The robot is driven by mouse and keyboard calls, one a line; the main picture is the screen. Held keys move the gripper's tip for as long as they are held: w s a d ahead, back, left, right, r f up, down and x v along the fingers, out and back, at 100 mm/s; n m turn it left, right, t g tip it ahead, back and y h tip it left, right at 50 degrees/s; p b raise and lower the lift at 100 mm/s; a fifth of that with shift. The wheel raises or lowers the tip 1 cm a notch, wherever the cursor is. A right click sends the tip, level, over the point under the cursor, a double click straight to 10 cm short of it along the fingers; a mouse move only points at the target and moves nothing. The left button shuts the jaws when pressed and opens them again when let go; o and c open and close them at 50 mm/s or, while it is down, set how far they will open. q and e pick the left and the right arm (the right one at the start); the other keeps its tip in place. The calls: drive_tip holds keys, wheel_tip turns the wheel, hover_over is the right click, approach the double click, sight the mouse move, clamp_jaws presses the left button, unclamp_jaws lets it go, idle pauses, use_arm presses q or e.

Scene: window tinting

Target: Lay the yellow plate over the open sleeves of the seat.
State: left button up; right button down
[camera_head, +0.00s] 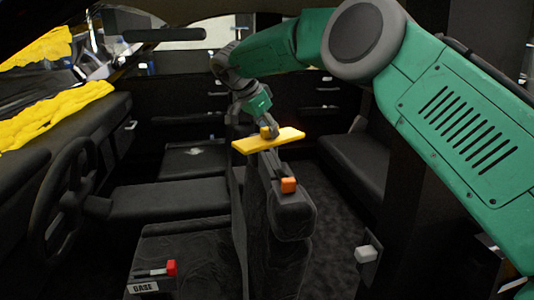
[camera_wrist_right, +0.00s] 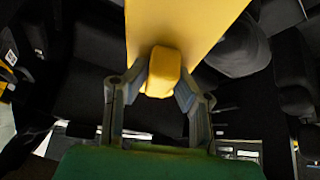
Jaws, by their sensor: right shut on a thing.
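The yellow plate (camera_head: 290,136) is a flat bar with a raised yellow knob, held roughly level. My right gripper (camera_head: 267,131) is shut on the knob, which shows between both fingers in the right wrist view (camera_wrist_right: 162,72). The plate stretches away from the fingers there (camera_wrist_right: 185,22). In the head view it appears just above the far top end of the dark seat back (camera_head: 286,225); I cannot tell whether they touch. I cannot make out the open sleeves. My left gripper is out of view.
A steering wheel (camera_head: 60,205) and dashboard with yellow material (camera_head: 60,115) are at left. A red-handled tool (camera_head: 170,268) lies on the near seat by a "BASE" label (camera_head: 143,288). A rear bench (camera_head: 355,165) is at right. My green right arm covers the upper right.

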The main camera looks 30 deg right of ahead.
sight(272, 160)
drive_tip(key=f, duration=0.1)
drive_tip(key=d+f, duration=0.1)
drive_tip(key=f, duration=0.1)
drive_tip(key=f+b, duration=0.1)
drive_tip(key=f, duration=0.1)
drive_tip(key=shift+d+f, duration=0.25)
drive_tip(key=shift+d, duration=0.05)
drive_tip(key=shift+w+a+f, duration=0.1)
drive_tip(key=shift+a+f, duration=0.05)
drive_tip(key=shift+f, duration=0.05)
drive_tip(key=shift+a+r, duration=0.1)
drive_tip(key=shift+a, duration=0.35)
drive_tip(key=c, duration=1.7)
unclamp_jaws()
drive_tip(key=o, duration=0.4)
drive_tip(key=shift+d, duration=0.1)
drive_tip(key=shift+c, duration=0.2)
drive_tip(key=shift+d+f, duration=0.2)
drive_tip(key=shift+d, duration=0.05)
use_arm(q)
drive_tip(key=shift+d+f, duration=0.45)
